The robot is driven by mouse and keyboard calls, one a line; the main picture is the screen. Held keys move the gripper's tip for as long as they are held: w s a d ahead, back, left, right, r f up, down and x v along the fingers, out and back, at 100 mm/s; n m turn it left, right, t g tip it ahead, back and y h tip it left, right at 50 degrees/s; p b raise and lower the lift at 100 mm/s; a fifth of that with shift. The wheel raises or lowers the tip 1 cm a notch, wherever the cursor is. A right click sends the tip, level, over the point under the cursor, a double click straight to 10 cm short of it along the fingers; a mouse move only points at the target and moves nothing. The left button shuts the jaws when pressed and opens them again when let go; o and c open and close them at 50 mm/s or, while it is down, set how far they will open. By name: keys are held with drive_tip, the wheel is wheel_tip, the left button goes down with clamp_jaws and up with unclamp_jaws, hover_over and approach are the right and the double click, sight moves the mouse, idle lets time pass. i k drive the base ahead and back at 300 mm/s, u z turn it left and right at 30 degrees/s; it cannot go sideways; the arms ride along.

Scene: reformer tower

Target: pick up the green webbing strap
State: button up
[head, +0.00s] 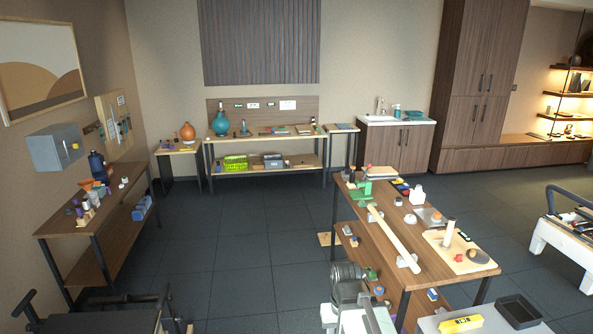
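No strap can be made out for certain. A small green object (362,188) stands at the far left end of the long wooden table in the middle right, with a flatter green patch beside it. It is too small to tell whether either is webbing. Grey and white machinery, apparently my folded arm, shows at the bottom centre, left of this table's near end. I cannot pick out the gripper's fingertips there, and I see nothing held.
The wooden table (430,272) carries a long pale beam (393,236) and a board with a peg (449,232). A side bench (125,205) stands left. A back bench (262,137) holds a lime crate (235,163). Open dark floor (240,230) lies between them.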

sight(362, 203)
drive_tip(key=u, duration=0.05)
drive_tip(key=i, duration=3.3)
drive_tip(key=u, duration=1.2)
